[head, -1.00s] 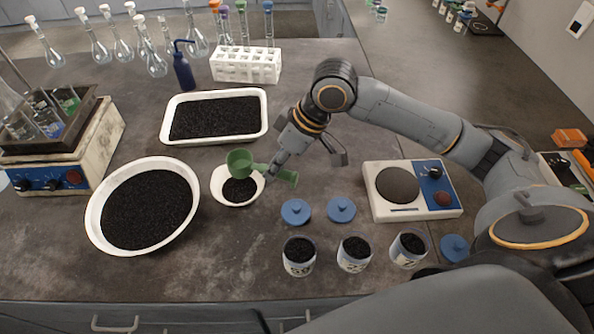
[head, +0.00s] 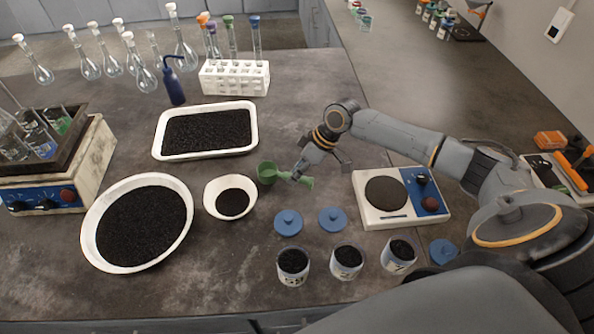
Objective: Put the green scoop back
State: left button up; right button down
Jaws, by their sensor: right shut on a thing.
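The green scoop (head: 267,172) is in my right gripper (head: 297,177), which is shut on its handle. The scoop's cup points left, just right of the small white bowl (head: 210,193) that holds black grains. From this view I cannot tell how high the scoop is above the bench or whether its cup is empty. My left gripper is not in view.
A large white bowl (head: 91,232) and a white tray (head: 160,151) hold black grains. Two blue lids (head: 288,222) and several filled jars (head: 293,279) stand below the scoop. A hot plate (head: 366,213) is at right. Glass flasks and a tube rack (head: 235,86) stand behind.

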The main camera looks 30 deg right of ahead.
jog(key=shift+f, duration=0.2)
jog(key=c, duration=1.2)
grip_release()
jog(key=shift+f, duration=0.1)
jog(key=b+v, duration=0.2)
jog(key=v, duration=1)
